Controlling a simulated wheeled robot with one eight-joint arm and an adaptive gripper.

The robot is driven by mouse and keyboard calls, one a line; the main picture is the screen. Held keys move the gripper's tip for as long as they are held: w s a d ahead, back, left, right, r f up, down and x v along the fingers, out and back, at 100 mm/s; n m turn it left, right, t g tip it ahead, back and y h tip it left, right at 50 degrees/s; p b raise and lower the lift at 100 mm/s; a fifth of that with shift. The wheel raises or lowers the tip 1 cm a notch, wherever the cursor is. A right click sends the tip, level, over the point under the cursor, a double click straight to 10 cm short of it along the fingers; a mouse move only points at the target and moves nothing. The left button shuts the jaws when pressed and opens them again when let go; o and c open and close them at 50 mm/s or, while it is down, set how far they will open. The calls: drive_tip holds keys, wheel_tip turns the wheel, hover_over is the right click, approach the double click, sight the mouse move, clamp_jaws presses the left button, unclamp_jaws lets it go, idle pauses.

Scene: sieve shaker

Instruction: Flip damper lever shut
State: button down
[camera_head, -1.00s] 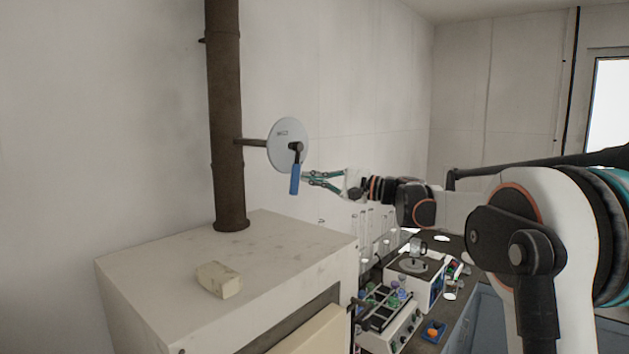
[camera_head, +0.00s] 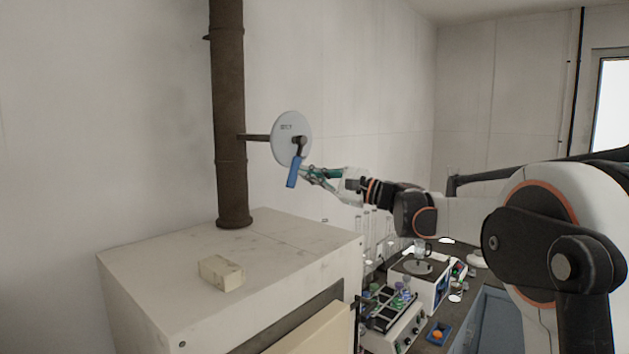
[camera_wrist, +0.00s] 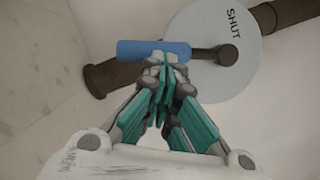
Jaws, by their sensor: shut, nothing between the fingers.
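The damper lever (camera_head: 294,170) has a blue grip and a dark pivot arm, mounted on a pale round disc (camera_head: 288,131). In the head view the grip hangs below the pivot, its lower end tilted slightly left. The wrist view shows the blue grip (camera_wrist: 135,49) and the disc (camera_wrist: 234,75) marked "SHUT" near its rim. My gripper (camera_head: 306,172) is shut and empty, its teal fingers together. Its fingertips (camera_wrist: 162,62) are right at the grip and look to be touching it; exact contact is hard to tell.
A brown vertical pipe (camera_head: 230,120) carries the disc on a short rod. Below is a pale box-shaped unit (camera_head: 160,267) with a small cream block (camera_head: 222,272) on top. A bench with glassware and a tray device (camera_head: 390,309) lies at the lower right.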

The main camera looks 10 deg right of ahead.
drive_tip(key=s+a+r+m+t+h+b, duration=0.2)
drive_tip(key=s+a+r+m+t, duration=0.2)
drive_tip(key=m, duration=0.9)
drive_tip(key=shift+a+m+t+h, duration=0.3)
drive_tip(key=shift+a, duration=0.5)
drive_tip(key=shift+s+a+r, duration=0.1)
drive_tip(key=shift+r, duration=0.2)
drive_tip(key=shift+f, duration=0.1)
idle(0.7)
drive_tip(key=w+f+b+v, duration=0.1)
drive_tip(key=b+v, duration=0.3)
drive_tip(key=v, duration=0.8)
drive_tip(key=shift+s+d+f, duration=0.2)
drive_tip(key=shift+s+f, duration=0.1)
drive_tip(key=shift+f, duration=0.55)
